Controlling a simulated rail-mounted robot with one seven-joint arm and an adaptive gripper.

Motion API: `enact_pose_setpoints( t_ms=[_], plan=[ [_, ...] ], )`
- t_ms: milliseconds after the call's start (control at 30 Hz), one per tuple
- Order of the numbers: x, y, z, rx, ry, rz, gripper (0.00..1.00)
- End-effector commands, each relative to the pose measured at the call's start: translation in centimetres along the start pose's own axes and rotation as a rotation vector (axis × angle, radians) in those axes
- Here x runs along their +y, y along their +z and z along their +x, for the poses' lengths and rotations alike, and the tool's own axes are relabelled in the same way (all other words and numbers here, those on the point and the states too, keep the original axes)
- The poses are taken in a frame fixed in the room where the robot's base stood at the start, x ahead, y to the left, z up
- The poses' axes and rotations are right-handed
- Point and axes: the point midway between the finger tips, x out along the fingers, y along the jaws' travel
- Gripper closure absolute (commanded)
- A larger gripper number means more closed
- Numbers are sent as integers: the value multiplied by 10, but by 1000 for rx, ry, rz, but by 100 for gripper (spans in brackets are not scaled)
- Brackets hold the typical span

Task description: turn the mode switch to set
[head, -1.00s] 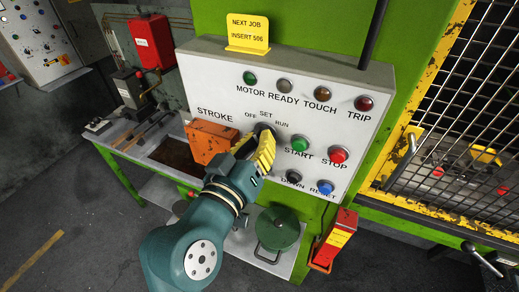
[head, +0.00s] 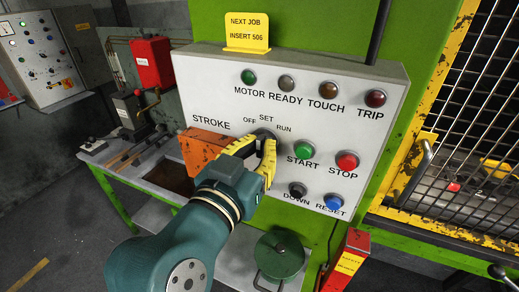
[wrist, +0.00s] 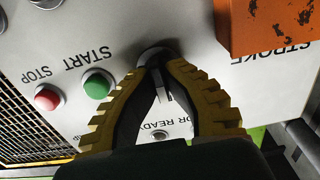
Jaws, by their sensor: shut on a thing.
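The mode switch (head: 265,133) is on the white control panel (head: 215,85), under the labels OFF, SET and RUN. My gripper (head: 262,143) is at it, with its yellow-edged fingers shut on its knob. In the wrist view my gripper (wrist: 162,68) has its fingertips together over the switch's round base (wrist: 152,54). A pale grey bar shows between the fingers. The fingers hide most of the knob, so I cannot tell which label it points to.
The green START button (head: 304,150) and red STOP button (head: 347,161) are close on the right. An orange box (head: 203,150) juts out close on the left. The black DOWN button (head: 297,189) and blue RESET button (head: 333,202) are below.

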Motion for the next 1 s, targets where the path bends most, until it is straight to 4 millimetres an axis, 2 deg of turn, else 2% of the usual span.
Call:
enact_pose_setpoints(
  t_ms=[267,300,433,767,867,1000],
  plan=[
    [0,1,1,-3,0,-1,100],
    [0,1,1,-2,0,-2,87],
    [0,1,1,-2,0,-2,62],
    [0,0,-2,0,0,-1,62],
    [-1,1,-15,0,-2,-2,62],
    [-2,1,-48,1,-5,-2,62]
  ],
)
